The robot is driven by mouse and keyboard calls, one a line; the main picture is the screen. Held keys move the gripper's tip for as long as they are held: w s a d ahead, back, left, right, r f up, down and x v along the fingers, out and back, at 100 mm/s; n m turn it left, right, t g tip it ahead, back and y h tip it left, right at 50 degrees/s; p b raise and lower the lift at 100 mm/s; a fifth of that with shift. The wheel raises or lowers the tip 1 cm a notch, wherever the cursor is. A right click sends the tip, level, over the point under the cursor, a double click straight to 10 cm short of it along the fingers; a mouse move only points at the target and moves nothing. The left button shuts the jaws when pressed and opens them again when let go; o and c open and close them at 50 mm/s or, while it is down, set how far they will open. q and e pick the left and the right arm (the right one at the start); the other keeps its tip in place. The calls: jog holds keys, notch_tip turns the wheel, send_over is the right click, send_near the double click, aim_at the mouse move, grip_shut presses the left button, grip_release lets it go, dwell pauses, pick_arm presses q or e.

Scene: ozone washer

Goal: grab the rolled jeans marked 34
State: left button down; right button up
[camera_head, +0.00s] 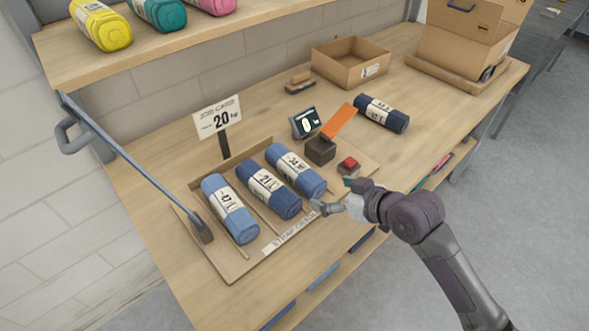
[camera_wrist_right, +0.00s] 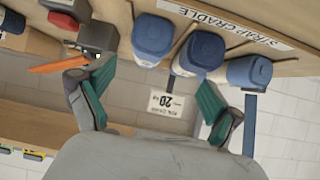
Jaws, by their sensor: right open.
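The light-to-mid blue rolled jeans marked 34 (camera_head: 297,172) lie at the right end of a row of three rolls in the strap cradle (camera_head: 233,262). The roll beside the scale in the wrist view (camera_wrist_right: 153,42) appears to be the same one, seen end-on. My right gripper (camera_head: 334,196) is open and empty, just off this roll's near end, with no contact visible. Its teal fingers also show in the wrist view (camera_wrist_right: 155,88), spread apart with the rolls beyond them. My left gripper is not in view.
A dark blue roll (camera_head: 274,191) and a lighter roll (camera_head: 231,209) lie to its left. A block with an orange plate (camera_head: 338,122), a red button (camera_head: 348,164) and a small display (camera_head: 305,122) stand nearby. A "20 kg" sign (camera_head: 218,118) stands behind. A navy roll (camera_head: 381,113) lies farther right.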

aim_at(299, 166)
jog(key=shift+n+y, duration=0.3)
jog(key=w+a, duration=0.2)
jog(key=w+a+f+p, duration=0.1)
jog(key=w+a, duration=0.1)
jog(key=w, duration=0.1)
jog(key=w+a, duration=0.1)
jog(key=w, duration=0.2)
jog(key=shift+a+f, duration=0.25)
jog(key=shift+a, duration=0.15)
jog(key=shift+d+p+x, duration=0.25)
jog(key=shift+p+x, duration=0.55)
jog(key=shift+x, duration=1.8)
jog(key=shift+w+f, duration=0.1)
jog(key=shift+f, duration=0.1)
jog(key=c, duration=1.5)
jog(key=shift+c, duration=0.2)
jog(key=shift+r, duration=0.2)
